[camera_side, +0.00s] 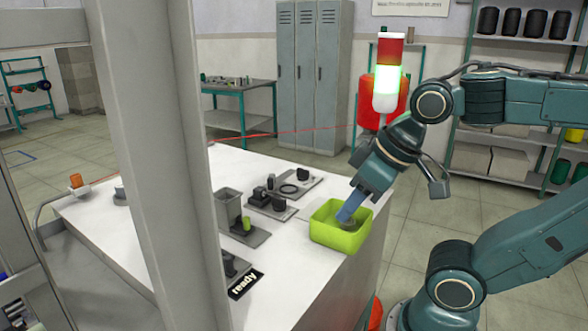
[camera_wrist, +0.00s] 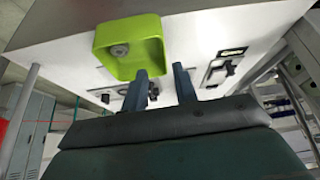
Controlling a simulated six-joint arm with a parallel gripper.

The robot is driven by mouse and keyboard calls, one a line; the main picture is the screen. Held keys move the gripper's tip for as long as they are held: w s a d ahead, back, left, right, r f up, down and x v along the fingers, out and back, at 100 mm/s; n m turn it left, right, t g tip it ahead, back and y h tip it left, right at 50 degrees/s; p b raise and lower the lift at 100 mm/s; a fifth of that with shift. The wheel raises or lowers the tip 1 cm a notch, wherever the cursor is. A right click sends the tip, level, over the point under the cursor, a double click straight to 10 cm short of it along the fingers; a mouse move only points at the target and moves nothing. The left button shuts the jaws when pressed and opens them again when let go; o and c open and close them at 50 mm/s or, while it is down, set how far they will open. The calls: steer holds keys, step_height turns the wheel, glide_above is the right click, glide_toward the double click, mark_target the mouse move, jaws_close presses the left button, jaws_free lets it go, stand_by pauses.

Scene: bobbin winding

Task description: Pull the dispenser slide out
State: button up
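The dispenser appears to be the upright grey box (camera_side: 228,208) on a dark base plate, left of the green bin on the white table. A small yellow-green piece (camera_side: 247,224) stands at its foot on the right. I cannot tell whether this piece is the slide or how far the slide is out. My gripper (camera_side: 346,216) points down at the green bin, to the right of the dispenser and apart from it. In the wrist view its two fingers (camera_wrist: 159,75) are spread with nothing between them.
The green bin (camera_side: 327,236) stands at the table's right edge; a grey round part (camera_wrist: 119,50) lies in it in the wrist view. Dark fixtures (camera_side: 283,190) stand behind the dispenser. A signal tower (camera_side: 388,75) shows lit green.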

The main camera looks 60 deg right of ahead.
step_height(320, 180, up, 2)
steer(key=g, duration=0.6)
glide_above(246, 217)
steer(key=shift+r, duration=0.15)
steer(key=shift+f, duration=0.25)
steer(key=shift+f, duration=3.5)
steer(key=shift+c, duration=0.4)
